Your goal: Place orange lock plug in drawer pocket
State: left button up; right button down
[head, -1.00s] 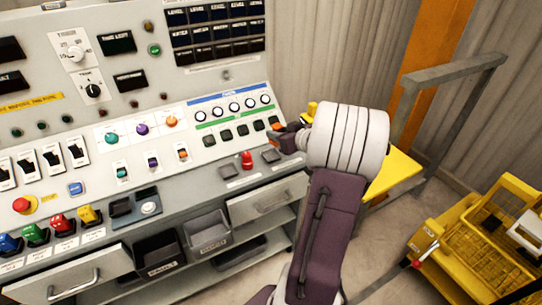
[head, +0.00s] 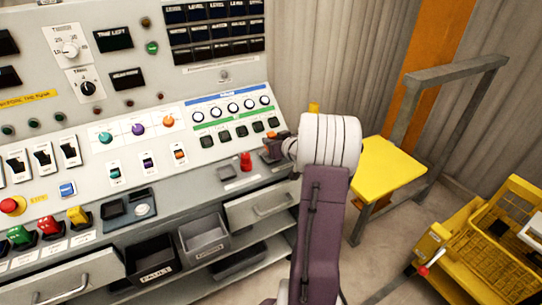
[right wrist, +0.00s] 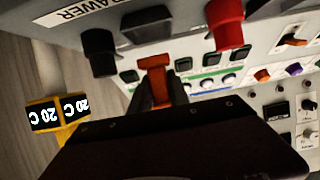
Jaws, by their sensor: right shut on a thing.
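My right gripper (head: 276,149) is shut on the orange lock plug, which shows as a red-orange block (right wrist: 155,76) between the dark fingers in the right wrist view. In the head view only a small orange bit (head: 272,134) shows at the fingers. The gripper is above the right end of the console ledge, to the right of a red plug (head: 246,161). The right drawer (head: 262,205) is below it and looks shut, so no pocket shows. A "DRAWER" label (right wrist: 72,16) is in the right wrist view. My left gripper is not in view.
Green, red and yellow plugs (head: 78,215) stand at the left of the ledge. Another drawer (head: 75,283) is at lower left. A yellow platform (head: 385,170) with grey rails and a yellow cart (head: 470,240) stand at right.

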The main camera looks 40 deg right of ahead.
notch_tip(320, 180, down, 4)
jog(key=shift+w+f+b, duration=0.1)
jog(key=shift+f+b, duration=0.1)
jog(key=shift+b, duration=1.05)
jog(key=shift+r, duration=0.15)
jog(key=shift+a, duration=0.1)
jog(key=c, duration=1.3)
grip_release()
jog(key=shift+o, duration=0.2)
